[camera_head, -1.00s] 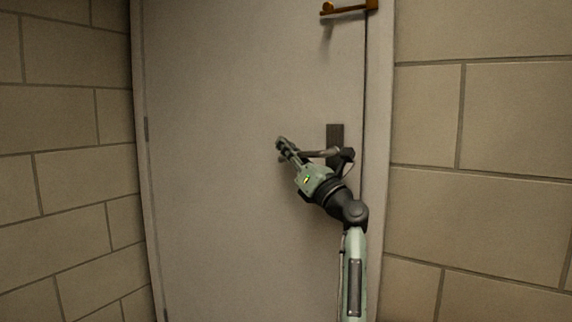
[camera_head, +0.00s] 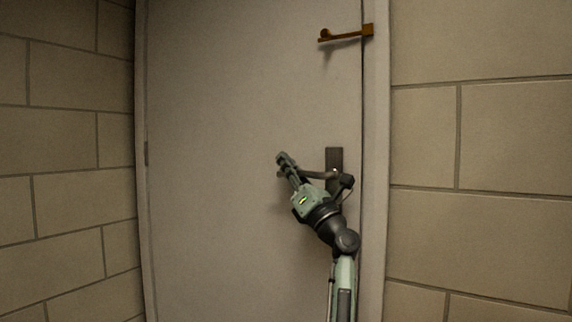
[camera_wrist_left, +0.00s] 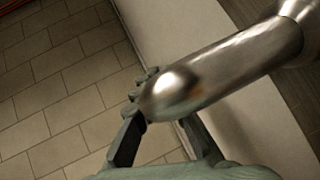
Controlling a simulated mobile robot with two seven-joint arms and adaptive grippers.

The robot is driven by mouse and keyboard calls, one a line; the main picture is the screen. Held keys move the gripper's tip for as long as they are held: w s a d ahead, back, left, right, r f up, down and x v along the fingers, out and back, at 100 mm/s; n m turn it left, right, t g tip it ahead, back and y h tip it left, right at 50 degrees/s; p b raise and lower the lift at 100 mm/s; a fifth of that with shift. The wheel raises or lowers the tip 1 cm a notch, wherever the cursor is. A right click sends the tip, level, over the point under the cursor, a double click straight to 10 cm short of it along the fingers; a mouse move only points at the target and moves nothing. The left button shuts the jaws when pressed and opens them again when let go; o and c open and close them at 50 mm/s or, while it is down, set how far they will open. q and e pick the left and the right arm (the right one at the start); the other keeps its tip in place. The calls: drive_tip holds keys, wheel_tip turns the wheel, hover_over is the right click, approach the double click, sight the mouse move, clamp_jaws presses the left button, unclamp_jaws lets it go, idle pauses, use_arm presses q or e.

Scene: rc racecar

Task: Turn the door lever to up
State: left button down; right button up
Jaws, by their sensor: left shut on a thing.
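The door lever (camera_head: 317,176) is a metal bar reaching left from a dark plate (camera_head: 334,158) near the right edge of the door (camera_head: 230,110). It looks near level in the head view, partly covered by my gripper. In the left wrist view, the shiny rounded lever (camera_wrist_left: 230,68) crosses the picture from the upper right. My left gripper (camera_head: 284,163) is at the lever's free end, shut on it. Its fingers (camera_wrist_left: 162,118) show in the wrist view, with the lever's tip between and in front of them. My right gripper is not in view.
A brass-coloured latch (camera_head: 345,36) sits higher on the door's right edge. Block walls (camera_head: 480,140) flank the door frame on both sides. The door's face left of the lever is clear. A tiled surface (camera_wrist_left: 55,90) shows in the wrist view.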

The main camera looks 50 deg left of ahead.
use_arm(q)
drive_tip(key=c, duration=1.5)
unclamp_jaws()
drive_tip(key=shift+r, duration=0.1)
drive_tip(key=shift+c, duration=0.2)
drive_tip(key=shift+d, duration=0.1)
drive_tip(key=v, duration=1.2)
